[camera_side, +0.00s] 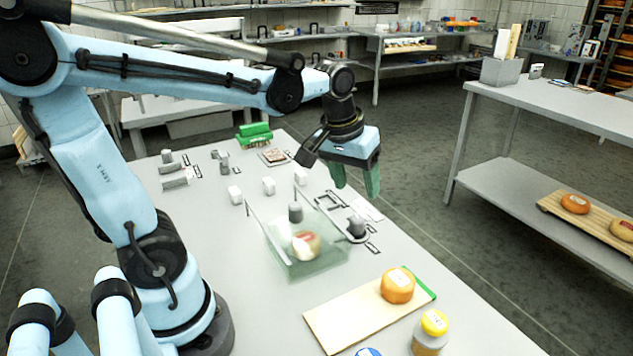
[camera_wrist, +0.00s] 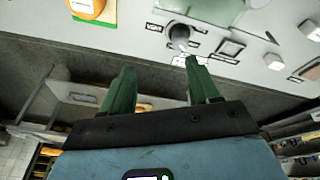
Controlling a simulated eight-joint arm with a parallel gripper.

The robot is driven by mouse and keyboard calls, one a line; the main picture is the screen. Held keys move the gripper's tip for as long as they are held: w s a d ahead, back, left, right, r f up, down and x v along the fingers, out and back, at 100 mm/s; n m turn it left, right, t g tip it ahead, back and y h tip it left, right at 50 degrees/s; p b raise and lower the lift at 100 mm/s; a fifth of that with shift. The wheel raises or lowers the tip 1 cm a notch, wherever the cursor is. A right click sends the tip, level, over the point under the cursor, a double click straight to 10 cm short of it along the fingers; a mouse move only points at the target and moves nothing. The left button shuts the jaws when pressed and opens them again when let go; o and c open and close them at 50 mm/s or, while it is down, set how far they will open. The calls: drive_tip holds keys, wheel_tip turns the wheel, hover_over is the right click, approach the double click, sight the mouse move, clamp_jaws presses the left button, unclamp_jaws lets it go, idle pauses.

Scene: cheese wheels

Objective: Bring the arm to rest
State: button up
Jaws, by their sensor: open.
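My gripper (camera_side: 357,178) hangs from my blue arm above the far right edge of the grey work table (camera_side: 385,240). Its green fingers are apart with nothing between them. In the wrist view my gripper (camera_wrist: 158,82) also shows open and empty, with the table edge and the floor beyond the fingertips. The fingers touch nothing that I can see.
A clear box (camera_side: 325,262) holds a pale cheese (camera_side: 306,245). An orange cheese (camera_side: 397,286) sits on a wooden board (camera_side: 345,316) near a yellow-capped jar (camera_side: 431,335). Several small grey and white blocks stand farther back. A side bench (camera_side: 560,105) stands across the aisle.

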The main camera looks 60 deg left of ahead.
drive_tip(key=s+d+f+m+t, duration=0.1)
drive_tip(key=s+d+m+t, duration=0.2)
drive_tip(key=s+d+m, duration=0.1)
drive_tip(key=shift+s+f+m+t, duration=0.4)
drive_tip(key=shift+s+m, duration=0.2)
drive_tip(key=shift+s, duration=0.2)
